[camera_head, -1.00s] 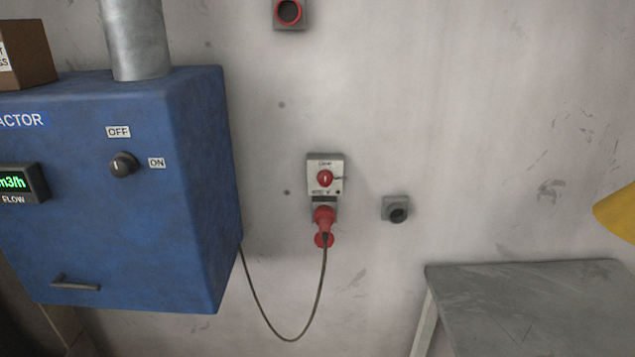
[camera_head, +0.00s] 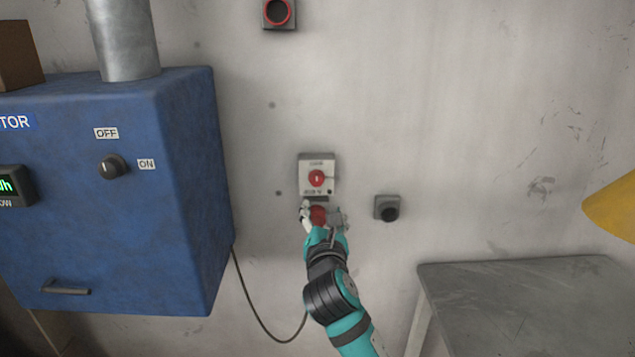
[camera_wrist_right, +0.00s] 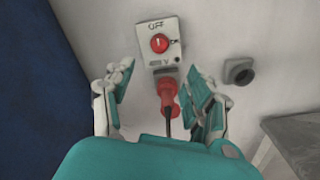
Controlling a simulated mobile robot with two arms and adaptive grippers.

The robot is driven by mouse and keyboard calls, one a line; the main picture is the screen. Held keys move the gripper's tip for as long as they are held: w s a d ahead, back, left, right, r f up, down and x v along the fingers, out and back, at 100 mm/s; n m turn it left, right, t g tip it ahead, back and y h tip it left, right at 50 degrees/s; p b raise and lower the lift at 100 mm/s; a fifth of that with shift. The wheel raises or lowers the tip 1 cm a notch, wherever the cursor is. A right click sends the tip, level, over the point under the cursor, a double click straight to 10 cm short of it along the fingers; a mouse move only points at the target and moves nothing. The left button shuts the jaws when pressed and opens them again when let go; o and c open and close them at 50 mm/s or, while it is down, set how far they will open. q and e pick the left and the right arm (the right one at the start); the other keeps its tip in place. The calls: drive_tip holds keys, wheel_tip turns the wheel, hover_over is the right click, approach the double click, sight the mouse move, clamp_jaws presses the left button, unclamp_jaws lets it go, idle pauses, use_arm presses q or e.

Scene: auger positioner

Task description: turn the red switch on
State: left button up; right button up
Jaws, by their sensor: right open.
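The red switch (camera_head: 316,178) is a round red knob on a light grey wall box. In the right wrist view the red switch (camera_wrist_right: 159,43) has a white mark standing about upright, and lettering above it that seems to read OFF. A red plug (camera_wrist_right: 167,88) sits in the socket under the switch, with its cable running down. My right gripper (camera_head: 324,212) is open in front of the plug, just below the switch. In the wrist view its fingers (camera_wrist_right: 160,85) stand apart on either side of the plug. I cannot tell whether they touch it. My left gripper is not in view.
A blue machine (camera_head: 150,230) with a black OFF/ON knob (camera_head: 112,167) stands at the left. A small grey socket (camera_head: 387,208) is on the wall right of the switch. A grey table (camera_head: 520,290) is at the lower right. The wall above the switch is mostly clear.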

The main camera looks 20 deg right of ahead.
sight(317, 182)
drive_tip(key=p+x, duration=0.1)
drive_tip(key=x, duration=1.3)
drive_tip(key=shift+w+p, duration=0.35)
drive_tip(key=shift+w, duration=0.05)
clamp_jaws()
